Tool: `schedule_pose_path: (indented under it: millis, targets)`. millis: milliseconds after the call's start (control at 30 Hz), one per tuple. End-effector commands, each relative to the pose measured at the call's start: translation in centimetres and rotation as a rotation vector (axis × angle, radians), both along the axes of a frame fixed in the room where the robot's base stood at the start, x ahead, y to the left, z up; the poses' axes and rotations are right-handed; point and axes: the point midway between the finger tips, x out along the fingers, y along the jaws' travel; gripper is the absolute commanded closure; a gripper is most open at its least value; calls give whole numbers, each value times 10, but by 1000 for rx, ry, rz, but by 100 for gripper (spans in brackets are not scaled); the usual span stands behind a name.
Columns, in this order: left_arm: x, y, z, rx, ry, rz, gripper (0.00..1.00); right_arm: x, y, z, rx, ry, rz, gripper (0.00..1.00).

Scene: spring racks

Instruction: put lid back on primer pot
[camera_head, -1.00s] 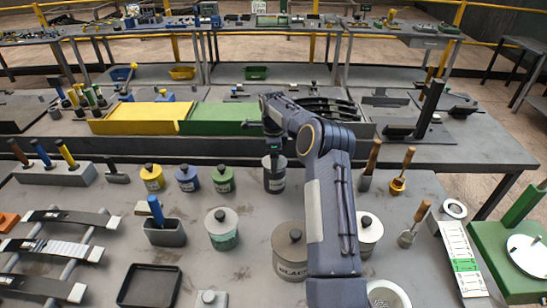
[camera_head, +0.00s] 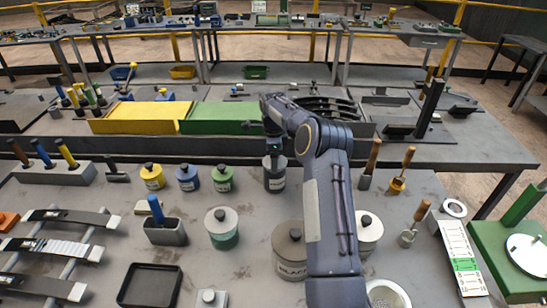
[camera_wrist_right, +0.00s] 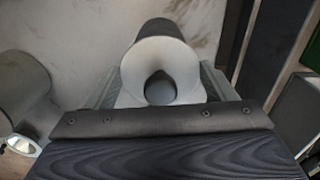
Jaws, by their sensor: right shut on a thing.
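My right gripper (camera_head: 273,148) is over a dark grey pot (camera_head: 275,182) with a pale label in the middle of the bench. The label is too small to read. In the right wrist view, the gripper fingers (camera_wrist_right: 160,88) are on both sides of a light grey round lid with a dark knob (camera_wrist_right: 160,93), and they are shut on it. The dark pot body (camera_wrist_right: 166,32) shows just beyond the lid. I cannot tell whether the lid touches the rim. My left gripper is not in view.
A yellow pot (camera_head: 152,179), a blue pot (camera_head: 188,181) and a green pot (camera_head: 222,181) stand left of the dark pot. A large lidded pot (camera_head: 290,258) stands nearer, beside my arm. Bare bench lies around the dark pot's front left.

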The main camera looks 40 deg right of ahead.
Motion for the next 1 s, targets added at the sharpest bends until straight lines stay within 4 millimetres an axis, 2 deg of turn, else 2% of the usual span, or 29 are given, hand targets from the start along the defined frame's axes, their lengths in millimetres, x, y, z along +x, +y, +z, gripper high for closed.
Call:
schedule_pose_path:
  millis: [300,333,500,1000]
  targets:
    - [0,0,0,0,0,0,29,0,0,0,1,-1,0,49]
    - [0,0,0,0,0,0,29,0,0,0,1,-1,0,22]
    - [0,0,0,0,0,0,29,0,0,0,1,-1,0,0]
    - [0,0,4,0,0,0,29,0,0,5,0,0,0,0]
